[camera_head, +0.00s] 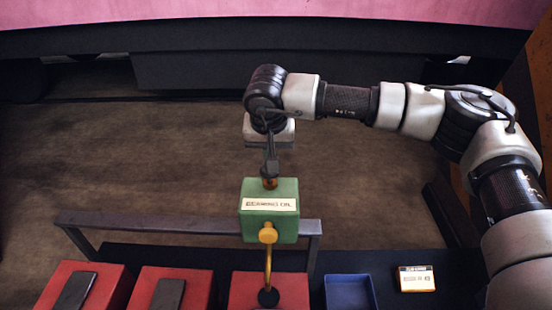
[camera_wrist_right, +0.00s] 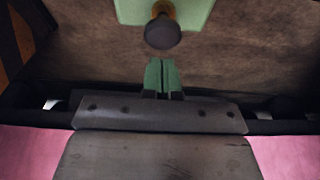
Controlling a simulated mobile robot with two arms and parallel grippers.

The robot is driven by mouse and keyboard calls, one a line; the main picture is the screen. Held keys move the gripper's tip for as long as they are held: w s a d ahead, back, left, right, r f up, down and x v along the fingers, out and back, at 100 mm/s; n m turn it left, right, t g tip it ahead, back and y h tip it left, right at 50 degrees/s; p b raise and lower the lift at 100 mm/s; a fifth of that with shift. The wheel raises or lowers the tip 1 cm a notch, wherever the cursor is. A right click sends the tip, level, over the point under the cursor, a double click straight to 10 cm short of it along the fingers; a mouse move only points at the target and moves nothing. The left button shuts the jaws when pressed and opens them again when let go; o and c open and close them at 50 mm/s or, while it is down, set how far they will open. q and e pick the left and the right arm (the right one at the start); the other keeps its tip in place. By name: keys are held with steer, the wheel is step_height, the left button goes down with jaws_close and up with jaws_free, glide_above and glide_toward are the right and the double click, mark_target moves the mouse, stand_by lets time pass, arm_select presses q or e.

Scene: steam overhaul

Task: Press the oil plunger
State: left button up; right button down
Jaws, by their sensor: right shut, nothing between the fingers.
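The green oil box (camera_head: 258,222), labelled as bearing oil, stands upright on the grey rail in the head view. A brass spout on its front runs down to a dark tip. The oil plunger (camera_head: 269,183) rises from its top; in the wrist view it shows as a round dark knob (camera_wrist_right: 162,34) on a brass stem. My right gripper (camera_head: 271,166) points down just over the plunger, fingers shut and empty. In the wrist view the closed fingertips (camera_wrist_right: 162,62) appear just below the knob; I cannot tell whether they touch it. My left gripper is not in view.
Red blocks (camera_head: 188,278) with dark plates stand along the front bench. A blue tray (camera_head: 348,293) and a small labelled card (camera_head: 416,279) lie to the right of the spout. A grey rail (camera_head: 160,223) crosses behind them. Bare brown floor (camera_head: 150,150) lies beyond.

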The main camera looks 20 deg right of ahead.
steer(key=b+v, duration=0.1)
steer(key=v, duration=0.2)
steer(key=shift+s+d+r, duration=0.15)
steer(key=shift+d+r, duration=0.05)
steer(key=shift+r, duration=0.05)
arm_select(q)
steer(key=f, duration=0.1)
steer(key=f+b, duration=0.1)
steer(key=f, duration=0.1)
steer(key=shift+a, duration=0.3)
arm_select(e)
steer(key=v, duration=0.4)
steer(key=shift+a+r, duration=0.25)
steer(key=shift+r, duration=0.15)
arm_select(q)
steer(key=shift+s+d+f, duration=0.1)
arm_select(e)
steer(key=shift+a, duration=0.15)
steer(key=shift+s+f, duration=0.1)
